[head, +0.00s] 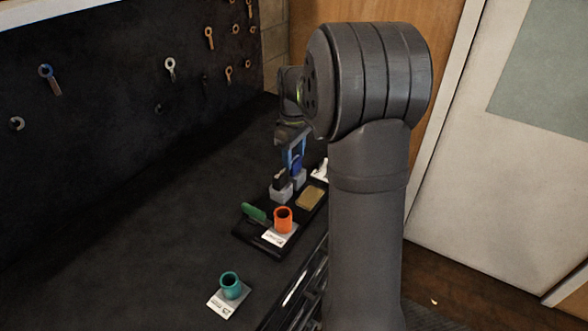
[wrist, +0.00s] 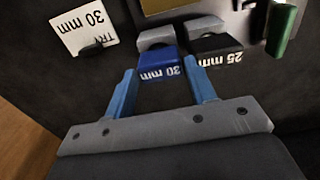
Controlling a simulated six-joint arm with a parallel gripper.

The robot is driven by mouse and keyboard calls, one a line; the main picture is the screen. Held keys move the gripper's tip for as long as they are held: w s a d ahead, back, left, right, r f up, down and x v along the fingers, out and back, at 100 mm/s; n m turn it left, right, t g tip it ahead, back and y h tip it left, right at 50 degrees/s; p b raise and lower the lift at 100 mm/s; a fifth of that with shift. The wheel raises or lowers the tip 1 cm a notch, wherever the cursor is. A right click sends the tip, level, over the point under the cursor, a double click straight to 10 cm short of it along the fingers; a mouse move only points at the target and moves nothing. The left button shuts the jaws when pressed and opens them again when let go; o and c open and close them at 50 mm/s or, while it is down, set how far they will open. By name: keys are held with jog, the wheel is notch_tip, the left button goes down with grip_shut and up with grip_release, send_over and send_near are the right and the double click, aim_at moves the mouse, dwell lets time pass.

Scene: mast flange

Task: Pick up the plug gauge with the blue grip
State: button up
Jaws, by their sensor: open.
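In the head view the blue grip (head: 298,166) shows partly behind my fingers. My gripper (wrist: 160,70) is open, its blue fingers at the left and right of the near end of the blue grip. I cannot tell whether either finger touches it. A second gauge with a black grip (wrist: 214,45), marked 25 mm, stands close to its right; it also shows in the head view (head: 280,180).
A green handle (wrist: 283,30), an orange ring (head: 283,220) and a tan block (head: 311,197) are on the black tray (head: 243,232). A white 30 mm card (wrist: 85,27) lies to the left in the wrist view. A teal ring (head: 230,286) stands apart. The bench's left side is clear.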

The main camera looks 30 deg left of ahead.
jog(key=shift+f, duration=0.65)
jog(key=c, duration=0.6)
jog(key=shift+c, duration=0.2)
jog(key=shift+r, duration=0.2)
notch_tip(320, 180, up, 4)
jog(key=w+d+r, duration=0.2)
jog(key=d+r, duration=0.4)
jog(key=d, duration=0.5)
jog(key=shift+s+a+f, duration=0.65)
jog(key=shift+s+f, duration=0.2)
jog(key=shift+f, duration=0.65)
jog(key=shift+s+a+f, duration=0.7)
jog(key=shift+s+f, duration=0.1)
jog(key=shift+f, duration=0.65)
jog(key=shift+s+a+f, duration=0.65)
jog(key=shift+s+f, duration=0.2)
jog(key=shift+f, duration=0.65)
